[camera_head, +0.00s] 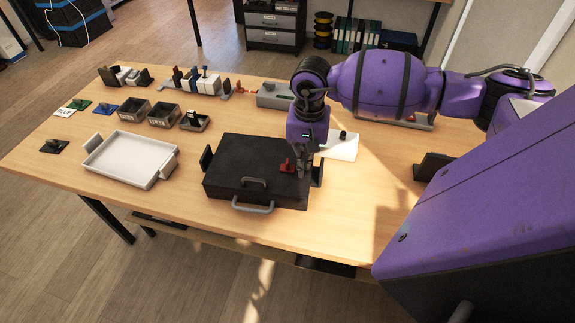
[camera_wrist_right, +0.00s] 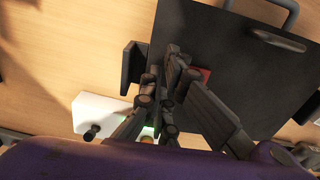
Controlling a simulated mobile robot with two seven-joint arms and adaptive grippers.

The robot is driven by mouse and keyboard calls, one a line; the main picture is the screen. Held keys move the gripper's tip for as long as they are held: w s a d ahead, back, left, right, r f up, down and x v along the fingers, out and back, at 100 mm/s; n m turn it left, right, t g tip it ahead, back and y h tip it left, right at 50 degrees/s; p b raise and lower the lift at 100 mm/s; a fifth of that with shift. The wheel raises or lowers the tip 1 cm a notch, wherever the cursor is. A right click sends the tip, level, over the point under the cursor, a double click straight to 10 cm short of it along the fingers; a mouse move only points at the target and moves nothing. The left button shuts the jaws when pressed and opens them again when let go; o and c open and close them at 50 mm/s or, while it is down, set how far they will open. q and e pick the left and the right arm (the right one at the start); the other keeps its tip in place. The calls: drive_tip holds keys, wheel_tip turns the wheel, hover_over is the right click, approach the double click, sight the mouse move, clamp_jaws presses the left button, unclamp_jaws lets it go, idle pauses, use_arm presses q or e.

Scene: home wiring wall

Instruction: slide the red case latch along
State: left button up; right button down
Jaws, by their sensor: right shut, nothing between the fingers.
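The red latch (camera_head: 287,165) sits on the top of the black case (camera_head: 235,158), towards its right end. In the right wrist view the red latch (camera_wrist_right: 204,74) shows only in part, behind my finger. My right gripper (camera_head: 303,172) points down over the right end of the case, just right of the latch. It is shut and empty. In the right wrist view its fingers (camera_wrist_right: 172,62) are together beside the latch; I cannot tell whether they touch it. My left gripper is not in view.
The case has a grey handle (camera_head: 253,206) at its front. A white tray (camera_head: 130,158) stands to the left. A white plate with a black knob (camera_head: 342,146) lies behind the gripper. Small bins (camera_head: 163,115) and parts stand further back. The table's front left is clear.

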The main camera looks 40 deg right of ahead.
drive_tip(key=shift+s+d, duration=0.55)
drive_tip(key=shift+d, duration=0.05)
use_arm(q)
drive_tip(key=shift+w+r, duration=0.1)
use_arm(e)
drive_tip(key=shift+s+d, duration=0.15)
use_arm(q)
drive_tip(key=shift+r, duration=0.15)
use_arm(e)
drive_tip(key=shift+s+d, duration=0.15)
use_arm(q)
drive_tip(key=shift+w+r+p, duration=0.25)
drive_tip(key=shift+p, duration=0.1)
use_arm(e)
drive_tip(key=shift+s+d, duration=0.8)
drive_tip(key=shift+s+d, duration=0.1)
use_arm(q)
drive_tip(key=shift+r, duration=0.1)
use_arm(e)
drive_tip(key=shift+s+d, duration=0.15)
